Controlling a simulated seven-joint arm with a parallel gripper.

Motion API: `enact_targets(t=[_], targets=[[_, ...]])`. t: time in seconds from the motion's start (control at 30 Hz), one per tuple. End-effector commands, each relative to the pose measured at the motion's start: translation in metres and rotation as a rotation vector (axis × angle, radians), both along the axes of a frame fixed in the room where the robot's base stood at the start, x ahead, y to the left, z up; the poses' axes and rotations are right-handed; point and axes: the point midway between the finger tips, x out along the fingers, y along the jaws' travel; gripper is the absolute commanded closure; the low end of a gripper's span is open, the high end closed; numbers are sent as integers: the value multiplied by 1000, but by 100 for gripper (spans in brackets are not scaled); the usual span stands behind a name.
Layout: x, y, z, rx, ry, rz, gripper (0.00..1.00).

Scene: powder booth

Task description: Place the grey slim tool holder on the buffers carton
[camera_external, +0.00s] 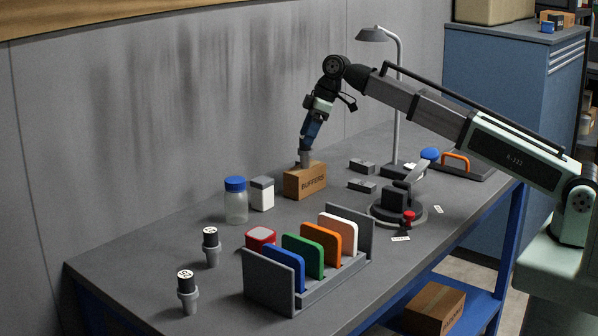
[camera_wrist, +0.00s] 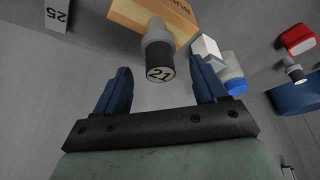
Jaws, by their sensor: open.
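The grey slim tool holder (camera_external: 304,160), with a black top marked 21 in the wrist view (camera_wrist: 157,50), appears to stand upright on top of the buffers carton (camera_external: 304,183). The brown carton also shows at the top of the wrist view (camera_wrist: 122,12). My gripper (camera_external: 307,146) is just above the carton. In the wrist view its two blue fingers (camera_wrist: 161,68) are spread apart, one on each side of the holder's black top, with gaps visible. Part of the holder's upper end is hidden by the fingers in the external view.
A blue-lidded jar (camera_external: 236,203) and a white container (camera_external: 262,194) stand left of the carton. Two other holders (camera_external: 211,247) (camera_external: 187,293) stand at the near left. A rack with coloured plates (camera_external: 270,286) is in front. Grey blocks (camera_external: 362,186) and a lamp (camera_external: 397,110) are on the right.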

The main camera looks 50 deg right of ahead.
Motion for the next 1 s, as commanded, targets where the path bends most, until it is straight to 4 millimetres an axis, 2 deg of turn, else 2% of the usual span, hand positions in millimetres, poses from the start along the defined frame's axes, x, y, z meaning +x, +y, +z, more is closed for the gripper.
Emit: enact_targets(t=[0.2, 0.4, 0.63, 1.0], targets=[[-11, -10, 37, 0, -2, 1, 29], [-17, -17, 59, 1, -1, 0, 29], [-21, -20, 69, 0, 1, 0, 29], [-21, -20, 69, 0, 1, 0, 29]])
